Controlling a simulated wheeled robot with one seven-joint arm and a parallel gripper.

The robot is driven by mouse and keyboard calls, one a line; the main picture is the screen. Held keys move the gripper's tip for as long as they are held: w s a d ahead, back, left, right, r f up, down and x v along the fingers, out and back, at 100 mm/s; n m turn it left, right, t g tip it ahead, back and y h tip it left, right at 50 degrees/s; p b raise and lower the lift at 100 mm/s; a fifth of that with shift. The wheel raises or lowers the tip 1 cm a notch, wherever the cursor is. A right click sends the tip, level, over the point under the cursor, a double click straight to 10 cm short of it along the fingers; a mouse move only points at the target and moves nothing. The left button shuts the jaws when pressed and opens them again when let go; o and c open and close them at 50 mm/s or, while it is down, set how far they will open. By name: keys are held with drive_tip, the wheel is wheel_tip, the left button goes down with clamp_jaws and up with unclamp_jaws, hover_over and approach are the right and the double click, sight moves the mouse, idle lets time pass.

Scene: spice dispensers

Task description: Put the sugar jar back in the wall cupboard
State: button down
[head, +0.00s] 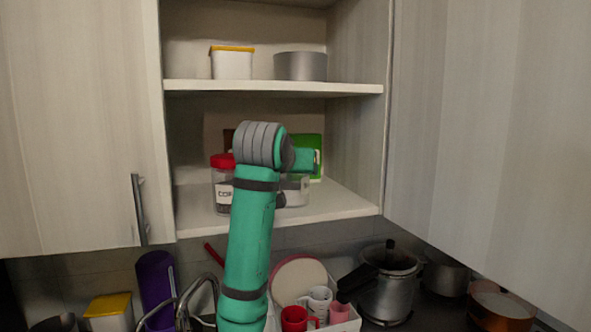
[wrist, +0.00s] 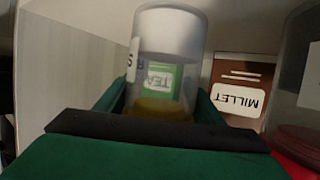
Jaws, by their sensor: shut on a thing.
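In the wrist view, which is upside down, my gripper (wrist: 160,98) is shut on a clear jar (wrist: 170,28) with a yellowish lid. A white label on its side shows only part of its lettering, including an S; I take it as the sugar jar. The jar is inside the wall cupboard (head: 345,203), at the lower shelf. A green TEA box is seen through it. I cannot tell whether the jar touches the shelf.
A red-lidded coffee jar (head: 222,190) stands left of my arm on the lower shelf. The green box (head: 310,145) and a MILLET box (wrist: 238,88) are behind. The upper shelf (head: 270,88) holds a yellow-lidded tub and a grey pot. Cupboard doors stand on both sides.

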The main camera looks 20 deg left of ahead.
drive_tip(key=shift+c, duration=2.4)
unclamp_jaws()
drive_tip(key=shift+f, duration=0.15)
drive_tip(key=shift+s+r, duration=0.3)
drive_tip(key=shift+r, duration=0.05)
drive_tip(key=v, duration=1.1)
drive_tip(key=shift+s, duration=0.2)
drive_tip(key=shift+d, duration=0.1)
